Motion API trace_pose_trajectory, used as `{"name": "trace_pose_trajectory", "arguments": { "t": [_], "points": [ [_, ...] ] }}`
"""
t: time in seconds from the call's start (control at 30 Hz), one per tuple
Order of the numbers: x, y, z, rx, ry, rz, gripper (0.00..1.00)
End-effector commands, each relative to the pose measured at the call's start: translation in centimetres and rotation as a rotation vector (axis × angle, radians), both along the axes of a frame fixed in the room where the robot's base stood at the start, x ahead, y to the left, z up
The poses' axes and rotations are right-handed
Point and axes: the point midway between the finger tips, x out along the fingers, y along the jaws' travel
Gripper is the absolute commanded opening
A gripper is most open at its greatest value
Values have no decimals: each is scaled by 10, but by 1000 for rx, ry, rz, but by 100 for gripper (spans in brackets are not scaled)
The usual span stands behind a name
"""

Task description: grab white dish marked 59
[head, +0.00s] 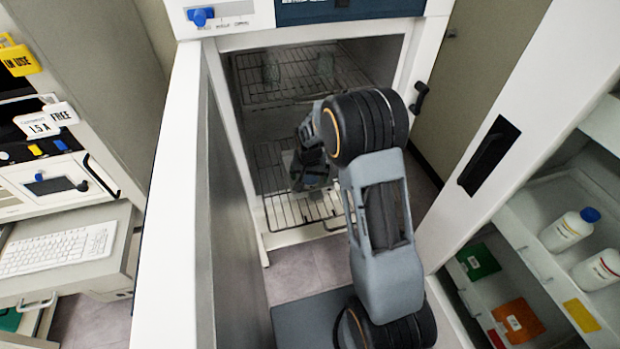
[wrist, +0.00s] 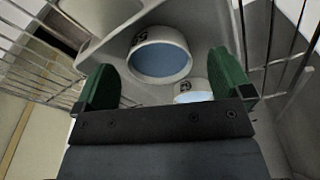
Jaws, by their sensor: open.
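My gripper (wrist: 165,75) has two green fingers spread wide apart, with nothing between their pads that I can see gripped. A round white dish (wrist: 166,36) with blue contents stands beyond the fingertips, upper middle of the wrist view. It has a dark mark on its side, too small to read. A second white dish (wrist: 186,86) with pale blue contents is closer, partly hidden behind the gripper's dark bar; its mark is also unreadable. In the head view my gripper (head: 308,172) is inside the open chamber, above the lower wire rack (head: 300,208); the dishes are hidden there.
The dishes stand on a light grey surface (wrist: 205,35), with wire rack bars at both sides. In the head view an upper wire shelf (head: 290,90) holds glassy items. The open chamber door (head: 180,200) is at left, an open cabinet with bottles (head: 567,230) at right.

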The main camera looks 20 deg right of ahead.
Motion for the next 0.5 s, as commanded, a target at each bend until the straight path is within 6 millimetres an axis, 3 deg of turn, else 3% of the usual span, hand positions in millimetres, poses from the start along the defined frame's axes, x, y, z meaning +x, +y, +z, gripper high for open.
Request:
{"name": "trace_pose_trajectory", "arguments": {
  "t": [0.2, 0.43, 0.5],
  "points": [
    [2, -1, -14, 0, -1, 0, 97],
    [2, -1, -15, 0, -1, 0, 97],
    [2, -1, -15, 0, -1, 0, 90]
  ]
}}
